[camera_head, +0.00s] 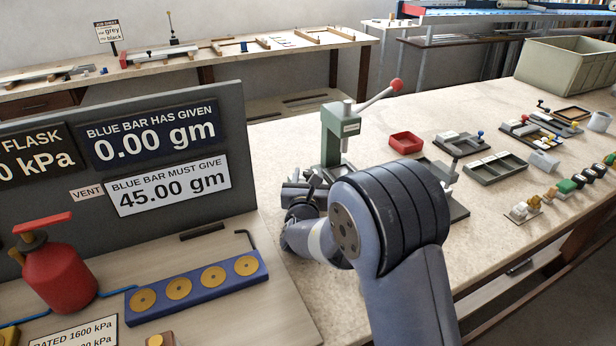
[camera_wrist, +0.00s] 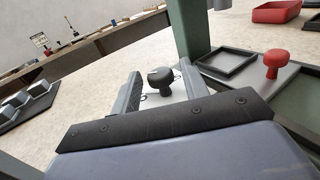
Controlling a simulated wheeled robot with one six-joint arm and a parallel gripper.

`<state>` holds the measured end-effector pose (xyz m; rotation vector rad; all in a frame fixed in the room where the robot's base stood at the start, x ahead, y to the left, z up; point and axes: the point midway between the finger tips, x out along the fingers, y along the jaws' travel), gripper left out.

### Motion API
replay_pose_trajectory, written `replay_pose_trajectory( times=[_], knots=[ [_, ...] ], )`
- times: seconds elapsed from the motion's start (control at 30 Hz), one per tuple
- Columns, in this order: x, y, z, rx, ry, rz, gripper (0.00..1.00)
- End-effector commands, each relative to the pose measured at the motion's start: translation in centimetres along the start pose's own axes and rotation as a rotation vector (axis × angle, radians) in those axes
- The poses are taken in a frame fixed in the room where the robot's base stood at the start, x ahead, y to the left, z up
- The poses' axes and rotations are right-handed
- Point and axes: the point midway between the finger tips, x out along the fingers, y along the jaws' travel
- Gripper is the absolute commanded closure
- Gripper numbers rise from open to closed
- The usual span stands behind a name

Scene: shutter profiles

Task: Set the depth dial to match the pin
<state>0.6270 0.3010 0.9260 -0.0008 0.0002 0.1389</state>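In the wrist view my gripper (camera_wrist: 159,70) is open, its two grey fingers wide apart. A black mushroom-shaped knob (camera_wrist: 160,78) on a pale plate shows between the fingers; I cannot tell whether either finger touches it. No label shows which part is the depth dial or the pin. A red knob (camera_wrist: 276,60) stands on a plate to the right. The green press (camera_head: 333,135), with a red-ended lever (camera_head: 396,85), stands on the bench in the head view. My arm hides part of its base, and my gripper (camera_head: 303,196) is low at its left, partly hidden.
A dark tray (camera_wrist: 228,62) lies beside the green post (camera_wrist: 190,28). A red bin (camera_head: 405,142) and a divided tray (camera_head: 494,168) lie to the right on the bench. The panelled station (camera_head: 240,150) with a red flask (camera_head: 60,275) stands at the left.

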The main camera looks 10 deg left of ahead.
Motion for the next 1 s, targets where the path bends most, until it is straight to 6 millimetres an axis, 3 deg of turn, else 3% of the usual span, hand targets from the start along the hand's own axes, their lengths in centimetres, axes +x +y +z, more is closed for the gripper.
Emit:
replay_pose_trajectory(
  times=[0.47,1.0],
  knots=[
    [-0.02,-0.01,0.02,0.0,0.0,0.0,0.96],
    [0.24,-0.08,-0.32,0.008,-0.009,0.138,0.96]
  ],
)
